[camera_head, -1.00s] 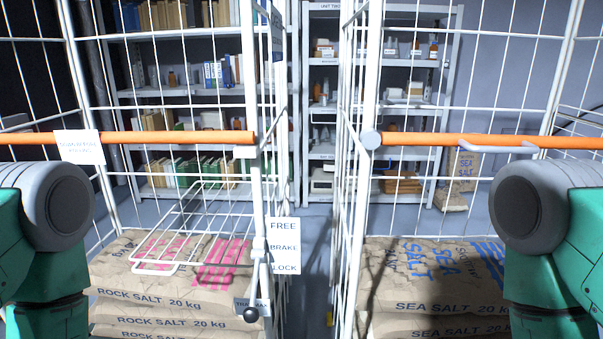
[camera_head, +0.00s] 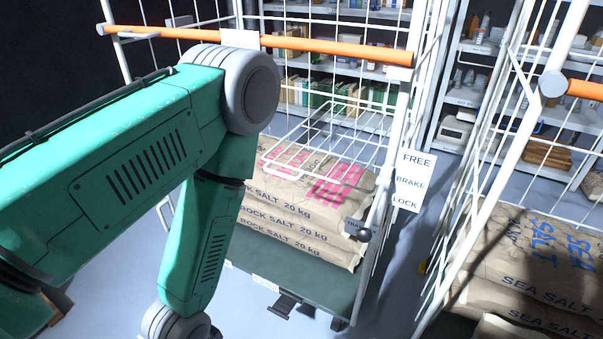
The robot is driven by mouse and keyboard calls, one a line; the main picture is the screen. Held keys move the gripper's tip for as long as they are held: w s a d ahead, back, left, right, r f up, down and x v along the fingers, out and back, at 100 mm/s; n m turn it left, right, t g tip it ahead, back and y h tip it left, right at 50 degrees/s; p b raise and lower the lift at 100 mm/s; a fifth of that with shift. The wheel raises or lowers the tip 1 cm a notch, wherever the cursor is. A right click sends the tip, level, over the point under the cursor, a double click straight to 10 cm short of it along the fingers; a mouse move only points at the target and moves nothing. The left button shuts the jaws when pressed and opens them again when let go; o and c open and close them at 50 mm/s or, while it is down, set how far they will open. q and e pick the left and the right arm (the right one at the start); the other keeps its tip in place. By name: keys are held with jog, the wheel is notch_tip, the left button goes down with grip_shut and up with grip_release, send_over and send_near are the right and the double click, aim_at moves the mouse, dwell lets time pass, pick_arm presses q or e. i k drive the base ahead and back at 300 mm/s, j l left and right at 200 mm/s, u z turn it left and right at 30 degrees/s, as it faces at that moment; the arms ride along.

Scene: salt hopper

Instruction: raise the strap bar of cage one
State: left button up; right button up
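The orange strap bar (camera_head: 310,46) runs level across the front of the left cage (camera_head: 392,160), which holds sacks marked rock salt (camera_head: 285,215). Its right end meets the cage's right front post, and a white tag (camera_head: 240,39) hangs on it. Another orange bar (camera_head: 585,89) crosses the right cage, which holds sea salt sacks (camera_head: 530,250). I cannot tell from the tags which cage is numbered one. My green left arm covers part of the left cage and bar. Neither of my grippers shows in the view.
A sign reading free, brake, lock (camera_head: 408,182) hangs on the left cage's right post, near a dark lever knob (camera_head: 363,235). A white wire shelf (camera_head: 330,140) sits above the rock salt. A narrow floor gap separates the cages. Shelving (camera_head: 470,90) stands behind.

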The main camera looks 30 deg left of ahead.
aim_at(250, 39)
jog(key=u, duration=1.25)
